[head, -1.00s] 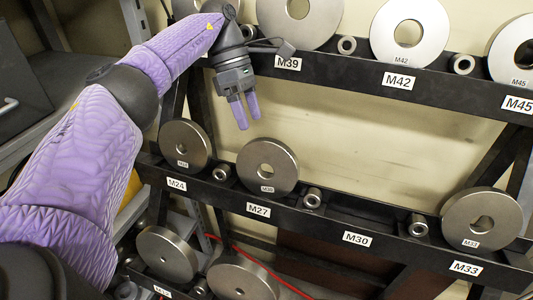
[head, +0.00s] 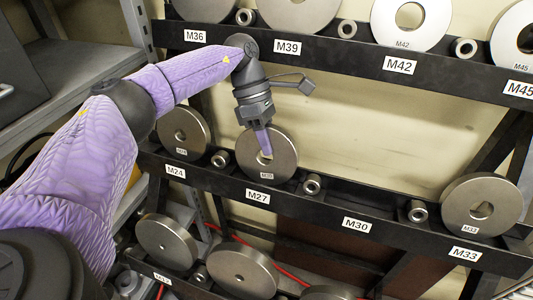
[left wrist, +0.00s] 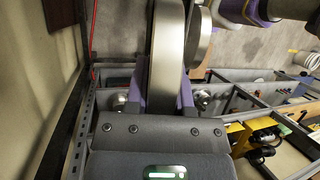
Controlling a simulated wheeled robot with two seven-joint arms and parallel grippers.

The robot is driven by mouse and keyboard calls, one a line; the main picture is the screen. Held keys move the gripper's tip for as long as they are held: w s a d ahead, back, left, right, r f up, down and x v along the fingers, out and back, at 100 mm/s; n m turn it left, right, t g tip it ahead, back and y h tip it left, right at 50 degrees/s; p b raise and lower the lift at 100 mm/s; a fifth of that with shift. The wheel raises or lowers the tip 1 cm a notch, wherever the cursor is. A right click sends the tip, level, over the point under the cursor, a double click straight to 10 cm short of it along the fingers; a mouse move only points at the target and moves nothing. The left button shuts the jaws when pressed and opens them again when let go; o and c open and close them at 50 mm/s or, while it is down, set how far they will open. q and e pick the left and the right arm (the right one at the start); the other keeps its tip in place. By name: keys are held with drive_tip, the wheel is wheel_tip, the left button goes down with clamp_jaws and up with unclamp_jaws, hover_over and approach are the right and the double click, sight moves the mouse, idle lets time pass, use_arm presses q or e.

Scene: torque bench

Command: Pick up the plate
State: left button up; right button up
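The plate (head: 281,163) is a thick grey steel disc with a centre hole and a small white label. It stands upright on the middle shelf of the rack, above the M27 label. My left gripper (head: 263,146) has come down over it from above, with one purple finger showing across its front face near the hole. In the left wrist view the plate (left wrist: 166,60) shows edge-on between the two purple fingers, one on each side. The fingers are close to its faces; firm contact cannot be made out. My right gripper is not in view.
The black rack shelf (head: 335,215) bears small spacer rollers and more discs, including one at M24 (head: 184,133) close left and one at M33 (head: 483,205) far right. The upper shelf (head: 440,78) with large discs is above. The M30 stretch holds no disc.

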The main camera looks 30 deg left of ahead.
use_arm(q)
clamp_jaws()
drive_tip(key=shift+r, duration=0.1)
idle(0.9)
